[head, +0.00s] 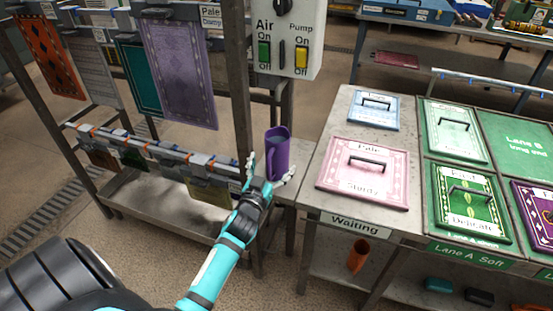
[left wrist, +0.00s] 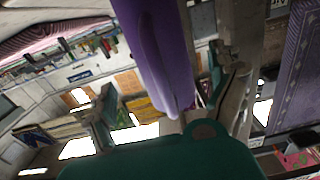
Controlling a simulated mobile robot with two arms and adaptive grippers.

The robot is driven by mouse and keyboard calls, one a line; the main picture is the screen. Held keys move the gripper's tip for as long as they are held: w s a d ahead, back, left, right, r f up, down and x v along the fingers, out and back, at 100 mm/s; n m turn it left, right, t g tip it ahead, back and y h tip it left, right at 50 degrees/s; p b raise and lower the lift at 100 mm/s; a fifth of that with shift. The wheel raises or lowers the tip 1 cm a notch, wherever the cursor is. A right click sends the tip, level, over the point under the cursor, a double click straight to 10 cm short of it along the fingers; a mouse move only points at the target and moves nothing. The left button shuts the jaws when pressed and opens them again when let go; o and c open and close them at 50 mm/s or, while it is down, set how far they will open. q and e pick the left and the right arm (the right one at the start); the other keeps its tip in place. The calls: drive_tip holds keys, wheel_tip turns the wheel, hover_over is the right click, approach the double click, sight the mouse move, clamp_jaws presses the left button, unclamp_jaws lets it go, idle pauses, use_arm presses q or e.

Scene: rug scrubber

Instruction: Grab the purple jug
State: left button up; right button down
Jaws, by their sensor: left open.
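The purple jug (head: 279,152) stands upright on a small metal shelf (head: 303,154) beside a grey post. Its handle faces my arm. My left gripper (head: 270,173) is at the near side of the jug, open, with one finger to each side of it. In the left wrist view the jug (left wrist: 163,55) reaches down between the two spread finger parts (left wrist: 160,95). I cannot tell whether either finger touches it. My right gripper is not in view.
A grey post (head: 238,90) and a control box (head: 288,40) with Air and Pump switches stand close behind. Rugs hang on the rack at left, including a pale purple one (head: 180,70). A table at right (head: 335,206) holds mats with handles, including a pink one (head: 340,180).

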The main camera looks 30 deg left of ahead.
sight(273, 160)
use_arm(q)
drive_tip(key=shift+a+p+x, duration=0.1)
drive_tip(key=shift+p+x, duration=0.1)
drive_tip(key=shift+x, duration=1.15)
drive_tip(key=shift+a+p+x, duration=0.15)
drive_tip(key=shift+p+x, duration=0.05)
drive_tip(key=shift+x, duration=1.2)
drive_tip(key=shift+s+f, duration=0.1)
drive_tip(key=shift+f, duration=0.05)
drive_tip(key=shift+c, duration=0.4)
drive_tip(key=c, duration=1.6)
drive_tip(key=shift+c, duration=0.5)
drive_tip(key=shift+r, duration=0.2)
